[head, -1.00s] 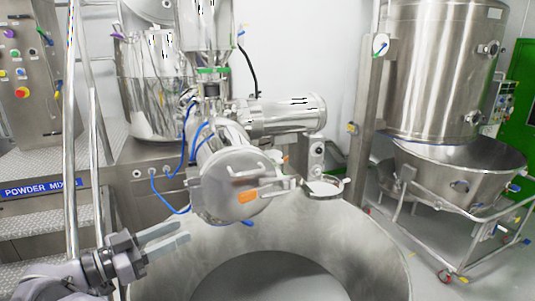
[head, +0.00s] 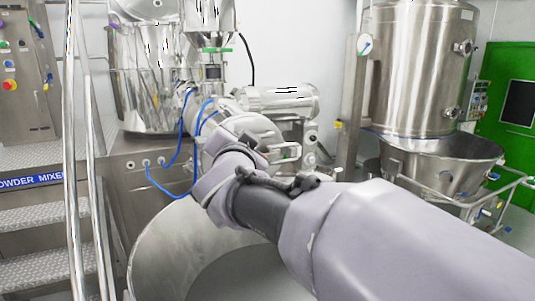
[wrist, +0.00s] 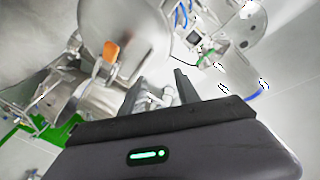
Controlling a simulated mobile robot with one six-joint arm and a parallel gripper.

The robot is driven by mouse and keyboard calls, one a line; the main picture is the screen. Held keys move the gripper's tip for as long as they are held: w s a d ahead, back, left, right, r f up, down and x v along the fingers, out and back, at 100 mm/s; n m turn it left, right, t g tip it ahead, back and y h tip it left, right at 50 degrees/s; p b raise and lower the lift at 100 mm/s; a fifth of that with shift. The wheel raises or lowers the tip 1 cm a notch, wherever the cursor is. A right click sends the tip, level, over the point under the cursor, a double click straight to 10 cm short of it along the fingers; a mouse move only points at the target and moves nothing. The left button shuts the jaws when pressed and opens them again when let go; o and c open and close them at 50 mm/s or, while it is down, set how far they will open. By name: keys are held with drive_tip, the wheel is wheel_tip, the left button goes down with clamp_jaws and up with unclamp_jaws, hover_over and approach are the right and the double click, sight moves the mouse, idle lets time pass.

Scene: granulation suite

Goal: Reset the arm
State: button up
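My gripper (wrist: 158,76) shows in the wrist view with its two dark fingers apart and nothing between them. It points toward the steel machine with the round cover (wrist: 130,35) and its orange tag (wrist: 110,51). In the head view my arm reaches in from the lower right to the middle, with its wrist in front of the same round cover (head: 258,128). The fingers are hidden there behind my own arm, so I cannot tell the gap between them and the machine.
A large open steel drum (head: 165,245) stands below my arm, partly hidden by it. A steel vessel (head: 425,65) over a wide cone (head: 440,165) stands at right, by a green door (head: 490,150). Steps (head: 35,235) and a handrail (head: 72,160) are at left.

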drive_tip(key=s+d+f+n+g+b, duration=0.1)
drive_tip(key=s+d+f+g+b, duration=0.3)
drive_tip(key=s+f, duration=1.3)
drive_tip(key=s+d+f+n+g+y+b, duration=0.1)
drive_tip(key=s+d+f+g+b, duration=0.2)
drive_tip(key=s+d+f+g, duration=0.5)
drive_tip(key=s+d+f, duration=0.4)
drive_tip(key=s+f, duration=0.5)
drive_tip(key=s, duration=0.1)
drive_tip(key=shift+s+f+n+b, duration=0.25)
drive_tip(key=shift+f+n+b, duration=0.15)
